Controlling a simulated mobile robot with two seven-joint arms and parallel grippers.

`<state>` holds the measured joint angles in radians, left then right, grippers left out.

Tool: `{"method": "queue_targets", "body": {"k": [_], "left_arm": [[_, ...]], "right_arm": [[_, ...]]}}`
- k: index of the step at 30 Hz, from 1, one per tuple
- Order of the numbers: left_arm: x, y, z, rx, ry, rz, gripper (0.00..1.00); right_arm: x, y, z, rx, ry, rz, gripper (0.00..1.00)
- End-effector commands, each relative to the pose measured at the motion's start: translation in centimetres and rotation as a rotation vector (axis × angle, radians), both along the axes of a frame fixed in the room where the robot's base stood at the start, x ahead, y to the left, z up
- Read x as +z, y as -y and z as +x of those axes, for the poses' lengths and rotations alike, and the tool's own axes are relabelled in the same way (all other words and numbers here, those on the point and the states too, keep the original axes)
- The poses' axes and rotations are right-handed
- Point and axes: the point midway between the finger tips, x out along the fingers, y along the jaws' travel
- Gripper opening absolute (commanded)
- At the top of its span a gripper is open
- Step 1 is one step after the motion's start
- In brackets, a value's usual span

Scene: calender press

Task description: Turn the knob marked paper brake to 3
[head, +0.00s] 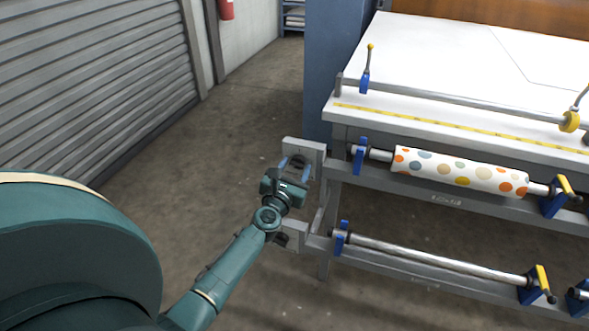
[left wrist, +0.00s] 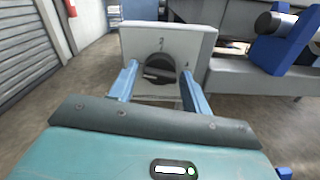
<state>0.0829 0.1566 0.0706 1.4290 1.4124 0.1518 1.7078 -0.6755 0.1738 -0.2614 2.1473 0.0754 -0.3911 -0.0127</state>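A dark round knob (left wrist: 160,68) with a raised grip bar sits on a pale square plate (left wrist: 194,46). In the left wrist view a mark like 3 shows above the knob and one like 4 at its right; the bar lies roughly level. No name is readable. In the head view this upper plate (head: 309,147) is fixed at the left end of the machine frame. My left gripper (left wrist: 159,74) is open, its blue fingers on either side of the knob; I cannot tell whether they touch it. My right gripper is not in view.
A second plate (head: 297,229) with a dark knob (head: 281,239) is lower on the frame, near my left forearm. A dotted paper roll (head: 460,172) and a bare bar (head: 435,257) lie to the right. A white table (head: 450,60) is behind. The floor at left is clear.

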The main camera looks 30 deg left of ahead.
Motion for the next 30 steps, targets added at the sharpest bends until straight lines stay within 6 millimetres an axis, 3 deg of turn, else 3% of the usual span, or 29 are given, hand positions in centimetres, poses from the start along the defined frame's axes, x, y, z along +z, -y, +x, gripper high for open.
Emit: {"method": "queue_targets", "body": {"k": [12, 22, 30], "left_arm": [[-0.01, 0.01, -0.03, 0.000, 0.000, 0.000, 0.14], [-0.01, 0.03, -0.03, 0.000, -0.013, 0.048, 0.14], [0.01, 0.02, -0.05, 0.001, -0.054, 0.220, 0.14]], "right_arm": [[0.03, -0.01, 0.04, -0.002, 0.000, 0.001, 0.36], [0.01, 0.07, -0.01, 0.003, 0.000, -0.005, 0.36], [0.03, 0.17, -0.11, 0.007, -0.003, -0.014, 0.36]]}}
